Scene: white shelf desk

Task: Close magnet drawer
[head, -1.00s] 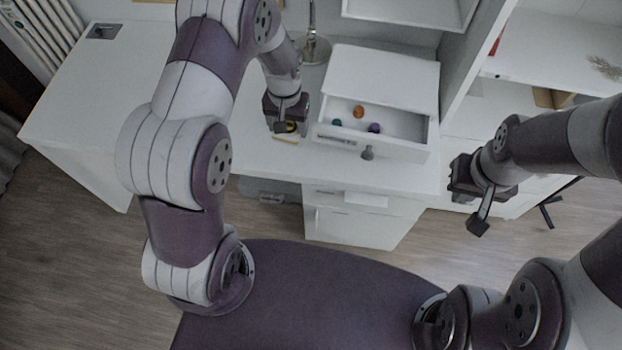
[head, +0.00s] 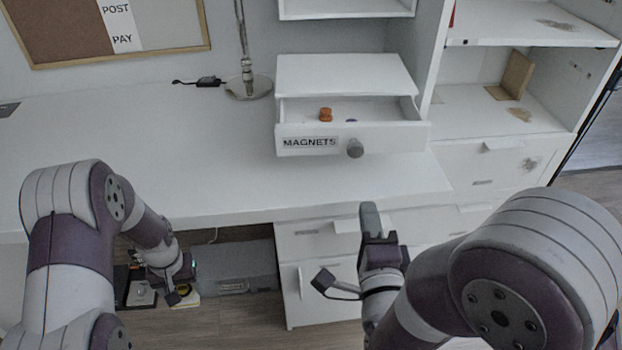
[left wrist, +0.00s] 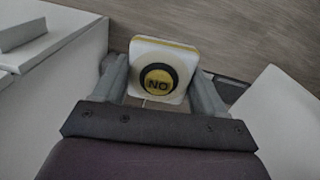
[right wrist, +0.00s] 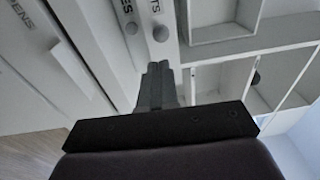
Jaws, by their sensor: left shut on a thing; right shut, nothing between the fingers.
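The magnet drawer (head: 310,144) of the small white box (head: 345,75) is pulled out in the head view. Its front carries the label MAGNETS and a grey round knob (head: 355,148). An orange magnet (head: 326,114) and a mostly hidden blue-purple one (head: 351,121) show inside. My right gripper (head: 370,215) is shut and empty, pointing up, below and in front of the drawer, apart from it. Its shut fingers (right wrist: 157,75) also show in the right wrist view. My left gripper (head: 183,282), lower left, is shut on a white square button (left wrist: 180,55) with a yellow "NO" centre.
The white desk (head: 130,130) is clear left of the box. A lamp base (head: 249,87) stands beside the box at the back. Shelves (head: 500,105) rise on the right. Closed desk drawers (head: 315,233) lie under the desk's front edge, near my right gripper.

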